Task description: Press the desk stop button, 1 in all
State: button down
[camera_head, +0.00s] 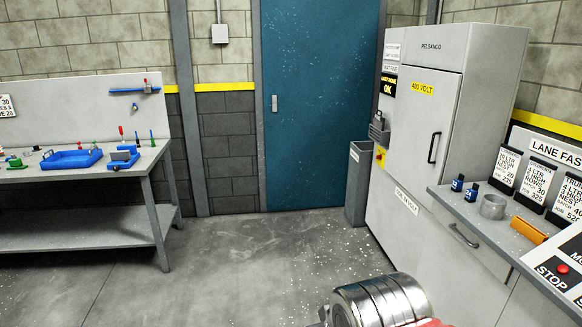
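The desk stop button is a small red round button (563,268) on a white panel (548,259) at the right edge of the view. The panel carries the word STOP in black beside the button. The panel runs out of the picture at the lower right. My gripper's fingers do not show in this view, so I see nothing touching the button. A ribbed, shiny metal cylinder with a red part beside it (385,302) shows at the bottom edge; I cannot tell whether it belongs to my arm.
The grey desk (470,216) holds label cards, small dark bottles, a grey ring and an orange block (529,230). A workbench (150,160) stands left; the floor between is clear.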

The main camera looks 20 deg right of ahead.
aim_at(563, 270)
jog(key=z, duration=0.25)
jog(key=i, duration=0.7)
jog(key=z, duration=0.75)
jog(key=i, duration=0.55)
jog(key=z, duration=0.8)
jog(key=i, duration=0.5)
jog(key=z, duration=0.3)
